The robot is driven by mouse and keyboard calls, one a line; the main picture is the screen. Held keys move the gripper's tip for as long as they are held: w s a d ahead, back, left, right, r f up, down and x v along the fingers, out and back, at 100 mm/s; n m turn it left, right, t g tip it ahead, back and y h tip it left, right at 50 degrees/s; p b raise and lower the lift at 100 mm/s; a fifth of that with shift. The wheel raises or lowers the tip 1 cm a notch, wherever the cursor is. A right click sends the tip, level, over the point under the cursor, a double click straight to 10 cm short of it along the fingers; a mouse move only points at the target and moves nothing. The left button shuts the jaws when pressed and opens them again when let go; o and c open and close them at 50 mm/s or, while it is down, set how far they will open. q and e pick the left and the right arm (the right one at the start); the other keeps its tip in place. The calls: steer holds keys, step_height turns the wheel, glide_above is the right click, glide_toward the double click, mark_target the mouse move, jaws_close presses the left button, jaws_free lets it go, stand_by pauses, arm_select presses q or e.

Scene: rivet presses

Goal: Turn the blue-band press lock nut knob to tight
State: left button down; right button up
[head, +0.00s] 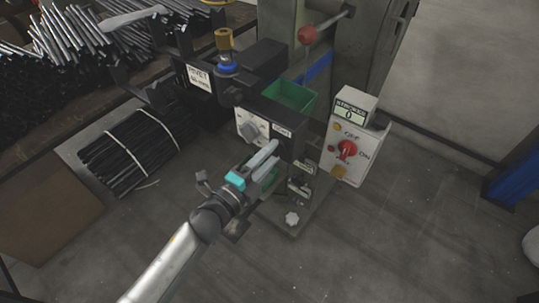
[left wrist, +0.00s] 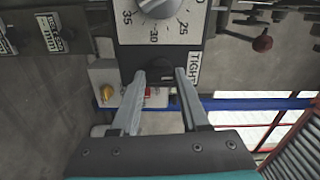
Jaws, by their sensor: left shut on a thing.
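The press with a blue band (head: 228,66) stands in the middle of the head view. Its black head carries a grey numbered dial (head: 250,130), which shows large in the left wrist view (left wrist: 160,8). Below the dial is the dark lock nut knob (left wrist: 161,68), beside a white label reading TIGHT (left wrist: 194,68). My left gripper (head: 268,158) reaches the press front from below. Its two grey fingers (left wrist: 160,78) stand on either side of the knob and are shut on it. The fingers hide the knob in the head view. My right gripper is not in view.
A control box (head: 346,145) with a counter and red switch stands right of the press. A green bin (head: 289,97) sits behind the press head. A red ball lever (head: 308,34) is above. Bundled black rods (head: 130,150) lie left. The floor at lower right is clear.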

arm_select(q)
steer(key=shift+m, duration=0.6)
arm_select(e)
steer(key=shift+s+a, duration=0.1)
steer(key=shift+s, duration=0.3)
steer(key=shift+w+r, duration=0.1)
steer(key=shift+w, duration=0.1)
arm_select(q)
steer(key=shift+c, duration=2)
jaws_free()
steer(key=p+v, duration=0.2)
steer(key=v, duration=1.3)
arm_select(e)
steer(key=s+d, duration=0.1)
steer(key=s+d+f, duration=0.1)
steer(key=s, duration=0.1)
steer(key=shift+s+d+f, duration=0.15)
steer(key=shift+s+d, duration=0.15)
arm_select(q)
steer(key=shift+s+a, duration=0.1)
